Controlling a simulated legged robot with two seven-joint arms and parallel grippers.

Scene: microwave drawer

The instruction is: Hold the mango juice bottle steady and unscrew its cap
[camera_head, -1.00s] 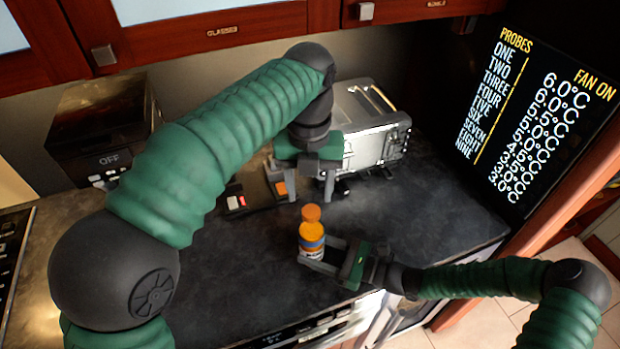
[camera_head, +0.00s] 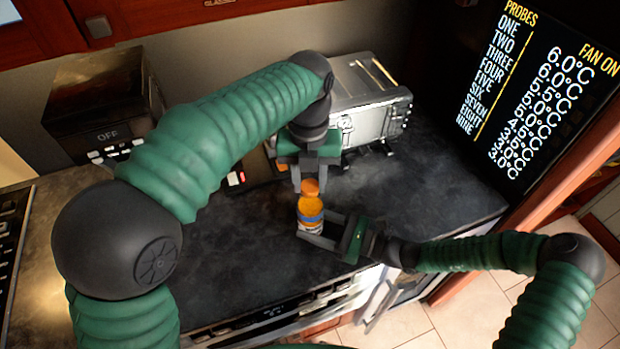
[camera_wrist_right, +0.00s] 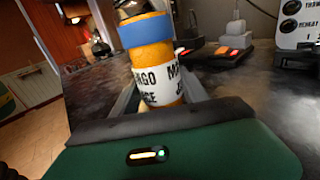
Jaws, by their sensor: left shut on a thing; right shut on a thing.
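The mango juice bottle (camera_head: 311,210) is orange with a blue band and white label, upright near the counter's front edge. Its orange cap (camera_head: 311,187) is on top. My right gripper (camera_head: 308,229) is shut on the bottle's lower body from the right. In the right wrist view the bottle (camera_wrist_right: 152,62) stands between its fingers, with the label lettering visible. My left gripper (camera_head: 310,186) points down from above and is shut on the cap, its fingers on either side. The cap is largely out of the right wrist view.
A silver toaster-like appliance (camera_head: 368,105) stands behind the grippers. A dark box with an OFF display (camera_head: 107,105) is at the back left. A small device with lit red and white parts (camera_head: 236,179) lies left of the left gripper. The dark counter (camera_head: 430,210) is clear at right.

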